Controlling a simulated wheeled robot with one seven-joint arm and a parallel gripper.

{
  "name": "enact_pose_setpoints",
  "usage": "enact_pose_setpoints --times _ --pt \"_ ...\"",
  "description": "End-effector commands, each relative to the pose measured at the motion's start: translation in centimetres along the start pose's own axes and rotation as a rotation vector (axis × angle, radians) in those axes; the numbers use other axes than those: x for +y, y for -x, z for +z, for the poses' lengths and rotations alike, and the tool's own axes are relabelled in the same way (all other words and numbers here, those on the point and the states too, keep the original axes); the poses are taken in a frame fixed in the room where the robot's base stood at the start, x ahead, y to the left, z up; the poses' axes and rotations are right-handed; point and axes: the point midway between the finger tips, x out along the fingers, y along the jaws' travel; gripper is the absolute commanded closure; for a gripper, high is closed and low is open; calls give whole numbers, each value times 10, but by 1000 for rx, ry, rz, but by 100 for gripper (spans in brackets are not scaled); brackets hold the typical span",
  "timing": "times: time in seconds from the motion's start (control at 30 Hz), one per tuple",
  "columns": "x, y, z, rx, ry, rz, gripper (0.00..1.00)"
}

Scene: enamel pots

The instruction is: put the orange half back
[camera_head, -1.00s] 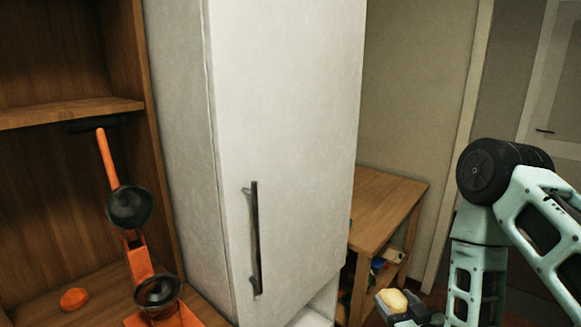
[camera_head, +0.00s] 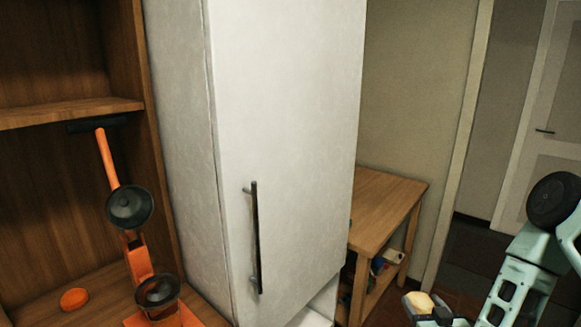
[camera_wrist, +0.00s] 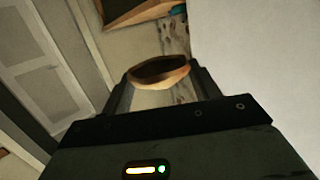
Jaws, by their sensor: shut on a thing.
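My gripper (camera_head: 424,306) is low at the right of the head view, in front of the small wooden table. It is shut on a small rounded, pale yellow-orange thing, which looks like the orange half (camera_head: 420,301). In the wrist view the orange half (camera_wrist: 163,80) sits between the two fingertips, with an orange-brown side and a dark upper face. It is held clear of any surface. A flat round orange thing (camera_head: 74,298) lies on the lower shelf at the left; I cannot tell what it is.
A tall white cabinet (camera_head: 285,120) with a dark upright handle (camera_head: 256,238) stands in the middle, its door shut. An orange press-like stand with black bowls (camera_head: 130,207) is in the wooden shelving (camera_head: 70,113) at left. A door is at right.

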Motion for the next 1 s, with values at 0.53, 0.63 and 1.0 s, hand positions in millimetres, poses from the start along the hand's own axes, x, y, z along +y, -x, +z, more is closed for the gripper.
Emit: enact_pose_setpoints --times 0.53,0.63,1.0 --pt "0 36 -12 3 0 0 66" --pt "1 47 -16 4 -2 2 66" --pt "1 48 -16 10 0 2 66"
